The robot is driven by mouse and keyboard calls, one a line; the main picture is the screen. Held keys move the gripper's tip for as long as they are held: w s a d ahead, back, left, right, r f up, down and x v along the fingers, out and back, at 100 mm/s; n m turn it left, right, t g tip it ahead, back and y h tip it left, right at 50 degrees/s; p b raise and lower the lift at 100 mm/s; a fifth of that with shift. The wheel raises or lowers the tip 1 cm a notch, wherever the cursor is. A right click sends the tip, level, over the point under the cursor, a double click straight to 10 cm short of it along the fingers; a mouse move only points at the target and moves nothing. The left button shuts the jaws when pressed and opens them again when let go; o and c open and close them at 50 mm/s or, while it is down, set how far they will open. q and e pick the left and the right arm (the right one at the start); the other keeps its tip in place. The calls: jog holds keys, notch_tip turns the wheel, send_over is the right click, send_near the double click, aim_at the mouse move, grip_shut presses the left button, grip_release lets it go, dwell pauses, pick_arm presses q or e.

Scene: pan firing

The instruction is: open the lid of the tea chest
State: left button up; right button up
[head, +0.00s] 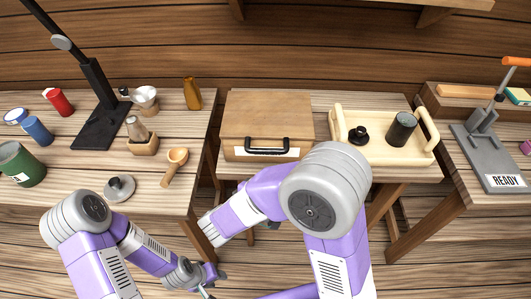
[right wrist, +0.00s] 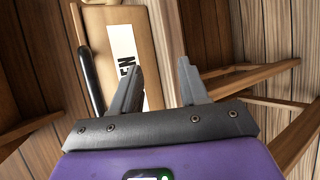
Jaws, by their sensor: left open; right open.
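The tea chest (head: 267,112) is a brown wooden box on the middle table, with its lid shut. A black handle (head: 267,143) and a white label (head: 243,153) are on its front. In the right wrist view the handle (right wrist: 92,82) lies left of my open, empty right gripper (right wrist: 158,78), not between its fingers. The label (right wrist: 123,60), partly hidden, ends in "EN". In the head view my right arm is in front of the chest, and its gripper cannot be made out. My left gripper (head: 205,284) is open and empty, low in front of the left table.
A pale tray (head: 375,155) with a black knob-like piece (head: 358,135) and a dark cup (head: 402,129) stands right of the chest. The left table (head: 75,180) holds cans, a stand and small tools. A grey press (head: 485,150) marked "READY" is at right.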

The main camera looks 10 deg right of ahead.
aim_at(266, 149)
jog(key=w+r+t, duration=0.1)
jog(key=r, duration=0.1)
jog(key=a+r+t, duration=0.1)
jog(key=r, duration=0.2)
jog(key=w+a+r+t, duration=0.1)
jog(key=r+t, duration=0.1)
jog(key=shift+w+a+r+h, duration=0.1)
jog(key=shift+w+r+h, duration=0.25)
jog(key=shift+r+h, duration=0.05)
jog(key=b+x, duration=0.1)
jog(key=x, duration=0.5)
jog(key=shift+w+f, duration=0.1)
jog(key=shift+w, duration=0.05)
grip_shut()
